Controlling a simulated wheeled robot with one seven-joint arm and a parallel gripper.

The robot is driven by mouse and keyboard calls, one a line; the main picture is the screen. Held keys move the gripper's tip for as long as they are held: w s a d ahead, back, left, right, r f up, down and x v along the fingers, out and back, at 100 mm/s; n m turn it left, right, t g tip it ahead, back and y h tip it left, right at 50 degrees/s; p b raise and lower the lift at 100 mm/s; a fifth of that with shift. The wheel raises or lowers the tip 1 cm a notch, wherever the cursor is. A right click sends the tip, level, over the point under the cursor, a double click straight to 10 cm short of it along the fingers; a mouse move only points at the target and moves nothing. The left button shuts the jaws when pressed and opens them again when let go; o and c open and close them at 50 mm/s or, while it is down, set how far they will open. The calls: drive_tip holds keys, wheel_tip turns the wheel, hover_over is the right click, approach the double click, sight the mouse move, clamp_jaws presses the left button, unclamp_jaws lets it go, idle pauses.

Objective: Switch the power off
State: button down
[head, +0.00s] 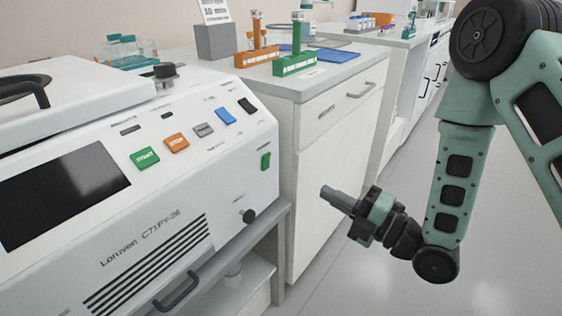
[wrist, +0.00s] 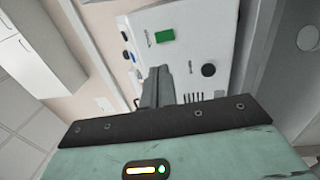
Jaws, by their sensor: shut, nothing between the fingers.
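A white bench machine (head: 150,200) stands at the left in the head view. Its sloped front carries a row of buttons: green (head: 145,158), orange (head: 176,142), grey (head: 204,129), blue (head: 226,116) and black (head: 247,106). A separate green switch (head: 265,161) sits at the panel's right end, above a black knob (head: 249,216). The green switch also shows in the wrist view (wrist: 165,36), with the knob (wrist: 208,70) nearby. My gripper (head: 328,193) is shut and empty, to the right of the panel and apart from it, pointing toward it. The button labels are too small to read.
A dark screen (head: 62,196) fills the machine's left front. A white cabinet (head: 338,165) stands behind my gripper, with green (head: 295,62) and orange (head: 257,57) stands on top. Open floor (head: 400,270) lies to the right of the machine.

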sight(267, 158)
drive_tip(key=shift+a, duration=0.1)
drive_tip(key=x, duration=1.4)
drive_tip(key=shift+w+a+b, duration=0.1)
drive_tip(key=shift+a+b, duration=0.1)
drive_tip(key=shift+b, duration=0.1)
drive_tip(key=shift+r, duration=0.15)
drive_tip(key=shift+d, duration=0.1)
